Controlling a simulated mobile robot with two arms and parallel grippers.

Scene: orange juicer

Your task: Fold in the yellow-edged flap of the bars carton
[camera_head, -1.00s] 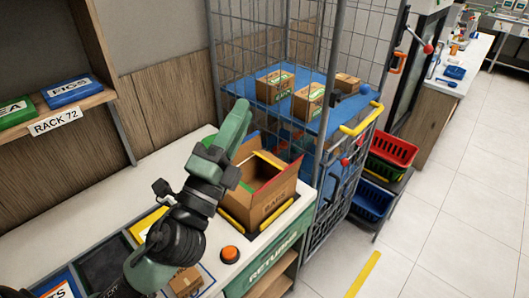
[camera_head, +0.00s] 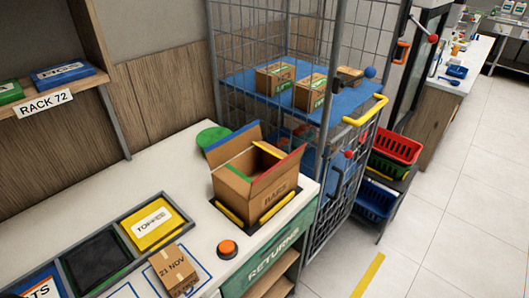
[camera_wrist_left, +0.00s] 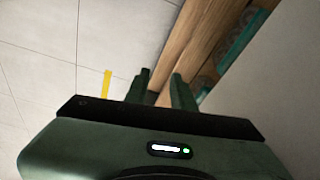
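The bars carton (camera_head: 268,197) stands open at the top on the counter in the head view. Its blue-edged flap (camera_head: 232,148) stands up at the back left and its red-edged flap (camera_head: 284,172) leans outward at the right. A yellow edge (camera_head: 268,151) shows low along the far side of the opening, and a green edge (camera_head: 238,173) along the near left side; both look turned inward. My left gripper (camera_wrist_left: 159,88) shows only in the left wrist view, fingers apart and empty, above floor and wooden boards, away from the carton. My right gripper is not in view.
Yellow strips flank the carton's base. An orange button (camera_head: 228,249) and a small box (camera_head: 173,270) dated 21 NOV are nearer. A toffee tray (camera_head: 150,222) lies left. A wire cage (camera_head: 335,140) with boxes on a blue shelf stands close behind the carton.

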